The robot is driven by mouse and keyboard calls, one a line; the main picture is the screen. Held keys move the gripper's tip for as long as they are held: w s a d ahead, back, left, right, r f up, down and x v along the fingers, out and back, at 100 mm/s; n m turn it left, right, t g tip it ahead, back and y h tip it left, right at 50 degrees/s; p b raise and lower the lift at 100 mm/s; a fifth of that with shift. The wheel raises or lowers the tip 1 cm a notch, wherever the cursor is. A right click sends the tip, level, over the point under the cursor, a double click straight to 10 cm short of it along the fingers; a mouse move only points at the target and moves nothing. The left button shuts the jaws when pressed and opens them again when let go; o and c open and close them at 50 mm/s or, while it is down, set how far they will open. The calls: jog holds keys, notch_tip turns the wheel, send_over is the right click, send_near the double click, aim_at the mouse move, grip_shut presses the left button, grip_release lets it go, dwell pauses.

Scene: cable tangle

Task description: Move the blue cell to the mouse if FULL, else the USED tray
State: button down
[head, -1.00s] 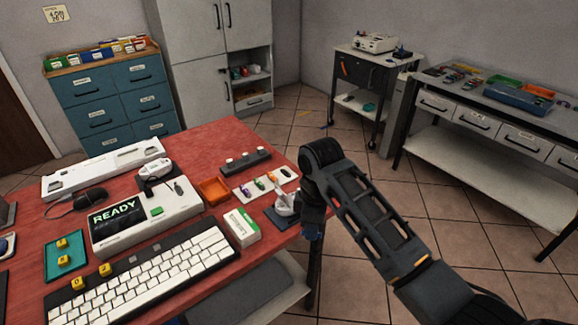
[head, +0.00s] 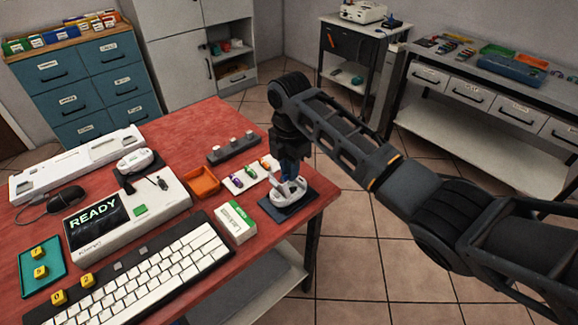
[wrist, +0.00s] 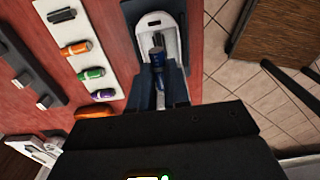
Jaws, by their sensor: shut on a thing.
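My gripper (wrist: 159,92) is shut on the blue cell (wrist: 158,62), which sits between the fingertips. The cell overlaps the open hollow of a white mouse (wrist: 151,22); I cannot tell whether it touches the bottom. In the head view my gripper (head: 291,172) points down at this white mouse (head: 283,196), on a dark pad (head: 277,213) at the table's right corner. The blue cell is hardly discernible there. An orange tray (head: 202,183) stands left of the mouse; no USED label is readable. The tester (head: 160,200) has a screen (head: 94,222) reading READY.
A white strip (head: 236,182) with several coloured cells lies close left of the mouse. A dark block (head: 233,152) with pale pegs stands behind it. A green-and-white box (head: 236,222) and keyboard (head: 140,275) are in front. The table edge is close on the right.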

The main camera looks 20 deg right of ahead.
aim_at(289, 191)
notch_tip(289, 191, down, 3)
jog(key=shift+f+b, duration=0.2)
jog(key=shift+b, duration=1.05)
jog(key=shift+f, duration=0.65)
jog(key=shift+f, duration=0.45)
dwell(1.0)
jog(key=c, duration=1.4)
grip_release()
jog(key=shift+r, duration=0.1)
jog(key=shift+r+p, duration=1.7)
